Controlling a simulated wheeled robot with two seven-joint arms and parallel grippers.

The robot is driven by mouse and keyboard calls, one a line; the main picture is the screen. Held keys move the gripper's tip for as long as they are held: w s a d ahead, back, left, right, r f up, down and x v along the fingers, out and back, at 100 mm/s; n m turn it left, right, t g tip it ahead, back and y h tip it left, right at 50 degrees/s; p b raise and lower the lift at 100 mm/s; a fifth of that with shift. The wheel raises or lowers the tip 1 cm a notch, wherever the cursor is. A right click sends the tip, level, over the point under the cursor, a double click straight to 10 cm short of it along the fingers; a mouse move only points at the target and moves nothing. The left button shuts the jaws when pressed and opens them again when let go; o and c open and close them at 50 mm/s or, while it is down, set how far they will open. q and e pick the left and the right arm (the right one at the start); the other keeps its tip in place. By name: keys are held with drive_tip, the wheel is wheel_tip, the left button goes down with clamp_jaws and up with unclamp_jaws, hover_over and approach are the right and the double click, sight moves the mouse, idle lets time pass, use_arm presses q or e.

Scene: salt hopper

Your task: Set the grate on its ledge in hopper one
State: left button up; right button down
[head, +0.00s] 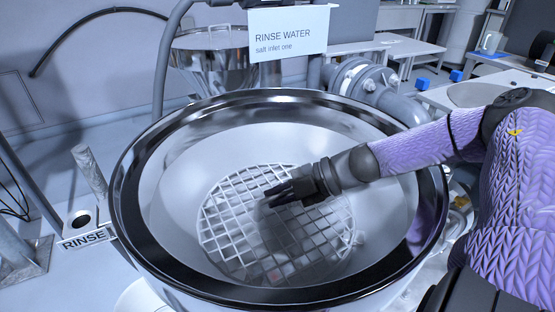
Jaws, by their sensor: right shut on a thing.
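The round white grate (232,232) is inside the steel hopper (130,200), low in its bowl. My right gripper (283,193) reaches in from the right and is shut on the grate near its upper middle. The grate looks roughly level, but I cannot tell whether its edge rests on the ledge. Some small pale and reddish bits show through the bars near the front. The gripper and its shadow hide part of the grate. My left gripper is not in view.
A sign reading "RINSE WATER salt inlet one" (288,36) hangs behind the hopper. A second steel vessel (210,58) and a flanged pipe (365,80) stand behind. A RINSE label (84,240) and an upright metal rod (88,168) are at left.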

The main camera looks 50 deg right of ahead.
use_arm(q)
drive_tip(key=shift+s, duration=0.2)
use_arm(e)
drive_tip(key=shift+f, duration=0.2)
drive_tip(key=c, duration=0.7)
unclamp_jaws()
drive_tip(key=shift+c, duration=0.2)
drive_tip(key=shift+o, duration=0.8)
use_arm(q)
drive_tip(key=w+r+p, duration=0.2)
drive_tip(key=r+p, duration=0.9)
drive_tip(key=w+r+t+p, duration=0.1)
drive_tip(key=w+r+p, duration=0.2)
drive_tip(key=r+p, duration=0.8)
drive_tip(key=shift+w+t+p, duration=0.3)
drive_tip(key=shift+p, duration=0.2)
use_arm(e)
wheel_tip(320, 180, up, 30)
drive_tip(key=shift+s, duration=0.25)
